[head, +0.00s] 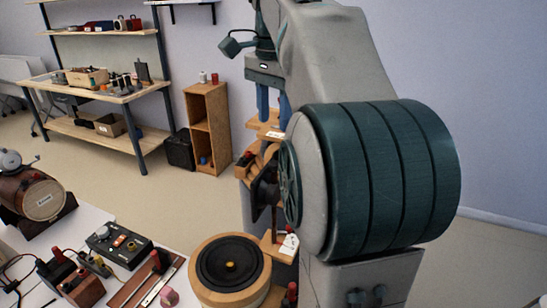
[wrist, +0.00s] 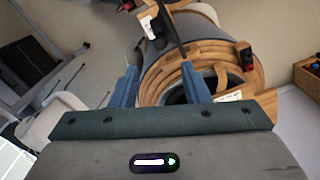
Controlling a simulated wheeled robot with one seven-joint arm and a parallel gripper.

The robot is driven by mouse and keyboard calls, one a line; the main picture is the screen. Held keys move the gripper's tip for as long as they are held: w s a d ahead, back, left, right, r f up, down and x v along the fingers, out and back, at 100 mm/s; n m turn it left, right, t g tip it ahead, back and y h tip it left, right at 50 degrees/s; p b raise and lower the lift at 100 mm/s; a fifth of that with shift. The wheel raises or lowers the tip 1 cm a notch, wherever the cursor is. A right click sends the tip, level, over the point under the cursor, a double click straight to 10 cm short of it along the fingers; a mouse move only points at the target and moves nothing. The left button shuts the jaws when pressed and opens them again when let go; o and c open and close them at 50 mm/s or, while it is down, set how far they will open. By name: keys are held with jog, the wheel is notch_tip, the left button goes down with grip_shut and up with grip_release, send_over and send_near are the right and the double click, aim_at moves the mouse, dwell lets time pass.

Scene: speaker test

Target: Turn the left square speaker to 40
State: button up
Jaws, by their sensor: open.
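My gripper (head: 273,112) is open, its two blue fingers pointing down over wooden speaker parts. The fingers also show in the wrist view (wrist: 161,85), spread apart with a rounded wooden body between and beyond them. Nothing is held. A wooden speaker piece (head: 270,131) with a white tag shows just under the fingers in the head view, and a dark cone sits below it, mostly hidden by my arm. I cannot tell which piece is the left square speaker. No dial reading of 40 is legible.
A round wooden speaker (head: 206,247) with a black cone stands at the bottom centre. A workbench at lower left holds a black box (head: 118,245) with knobs and a wooden drum (head: 35,195). A shelf unit (head: 207,128) stands behind. Open floor lies between.

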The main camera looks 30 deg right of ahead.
aim_at(274, 162)
notch_tip(274, 162, down, 10)
jog(key=shift+r+b, duration=0.1)
jog(key=shift+b, duration=0.25)
grip_shut()
